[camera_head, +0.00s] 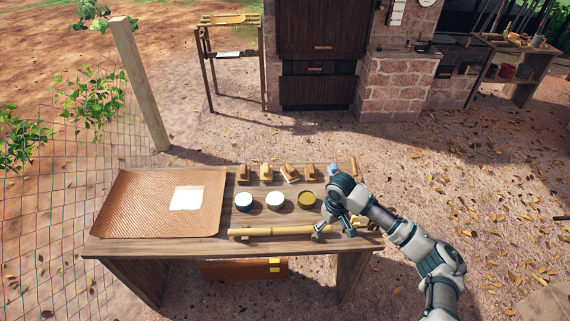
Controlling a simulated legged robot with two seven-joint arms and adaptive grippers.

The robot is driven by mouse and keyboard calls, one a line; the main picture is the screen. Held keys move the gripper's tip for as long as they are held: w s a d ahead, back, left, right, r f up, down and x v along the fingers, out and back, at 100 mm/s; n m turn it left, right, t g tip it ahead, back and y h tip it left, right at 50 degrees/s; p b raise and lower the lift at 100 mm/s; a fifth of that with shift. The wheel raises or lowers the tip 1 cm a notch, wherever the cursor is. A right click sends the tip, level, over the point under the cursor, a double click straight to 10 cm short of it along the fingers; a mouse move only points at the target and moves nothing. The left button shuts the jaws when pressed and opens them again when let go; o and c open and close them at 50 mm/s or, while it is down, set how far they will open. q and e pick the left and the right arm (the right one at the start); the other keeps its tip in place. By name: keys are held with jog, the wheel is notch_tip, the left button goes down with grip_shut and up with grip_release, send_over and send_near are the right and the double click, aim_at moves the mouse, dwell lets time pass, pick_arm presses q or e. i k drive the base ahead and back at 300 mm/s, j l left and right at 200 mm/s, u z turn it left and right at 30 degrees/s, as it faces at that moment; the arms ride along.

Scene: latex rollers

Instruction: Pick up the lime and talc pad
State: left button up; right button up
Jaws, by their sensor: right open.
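The wooden table (205,246) holds several small tan and brown blocks or pads in a row along its back edge. One pad (266,171) is near the middle of that row, and another pad (309,172) is farther right. I cannot tell which is the lime and talc pad. My right gripper (334,230) is open over the table's front right part, in front of the row and close to the right end of a bamboo rod (275,231). I see nothing held in it. My left gripper is out of view.
A woven mat (135,205) with a white square sheet (187,197) covers the table's left side. Three round containers stand mid-table: two with white contents (243,201) and one yellowish (306,200). A small blue item (332,169) is at the back right. A wire fence stands left.

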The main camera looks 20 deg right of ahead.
aim_at(290, 173)
jog(key=i, duration=1.5)
